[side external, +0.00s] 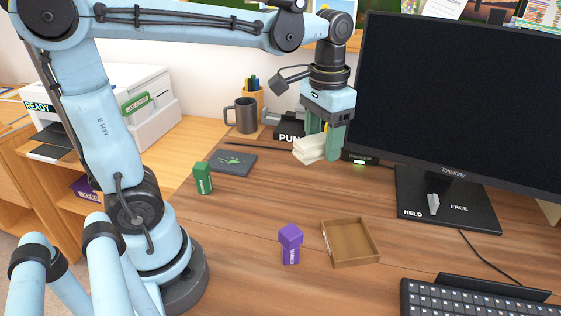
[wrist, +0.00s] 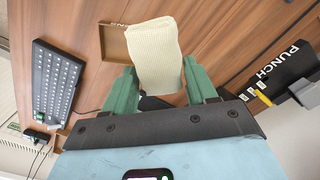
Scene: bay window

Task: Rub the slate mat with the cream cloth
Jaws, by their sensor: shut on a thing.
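The cream cloth (side external: 309,149) is a folded, ribbed bundle between the green fingers of my gripper (side external: 324,143), in front of the monitor's left edge. In the wrist view the cloth (wrist: 154,55) extends out from between both fingers, and my gripper (wrist: 160,72) is shut on it. I cannot tell whether the cloth touches the desk. The slate mat (side external: 246,169) lies flat on the desk to the left of my gripper, apart from the cloth. Green specks show on its middle. The mat is not visible in the wrist view.
A green block (side external: 203,178) stands close to the mat's left front. A grey mug (side external: 242,115), pen holder and black PUNCH box (side external: 288,127) stand behind. A purple block (side external: 290,243) and wooden tray (side external: 350,242) are in front. The monitor (side external: 458,95) is at right.

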